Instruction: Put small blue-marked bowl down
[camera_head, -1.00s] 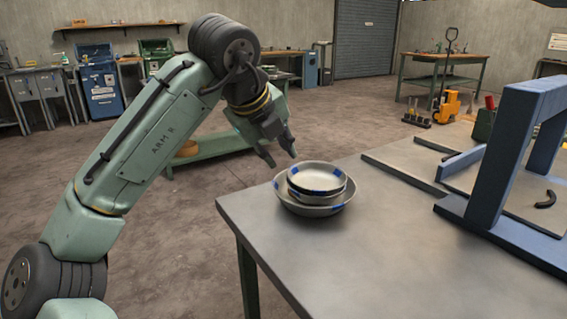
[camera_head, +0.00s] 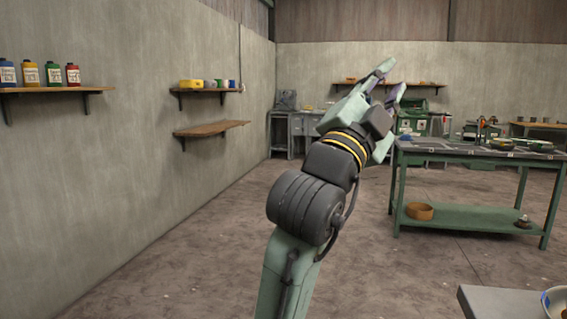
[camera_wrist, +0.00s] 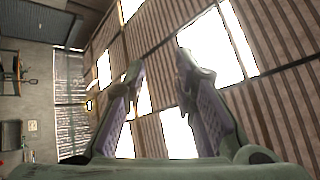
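My gripper (camera_head: 392,80) is raised high in the head view, with its fingers pointing up and to the right. In the wrist view my gripper (camera_wrist: 159,62) is open, with nothing between the two purple-padded fingers and the ceiling behind them. A grey bowl with a blue mark (camera_head: 548,300) is cut off at the lower right corner of the head view, on the grey table (camera_head: 490,300). I cannot tell from this sliver whether it is the small bowl or the larger one. The gripper is well apart from it.
A green workbench (camera_head: 470,213) stands to the right, with a tan round container (camera_head: 419,211) on its lower shelf. Wall shelves (camera_head: 45,90) with bottles are at the left. The floor (camera_head: 180,265) between is clear.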

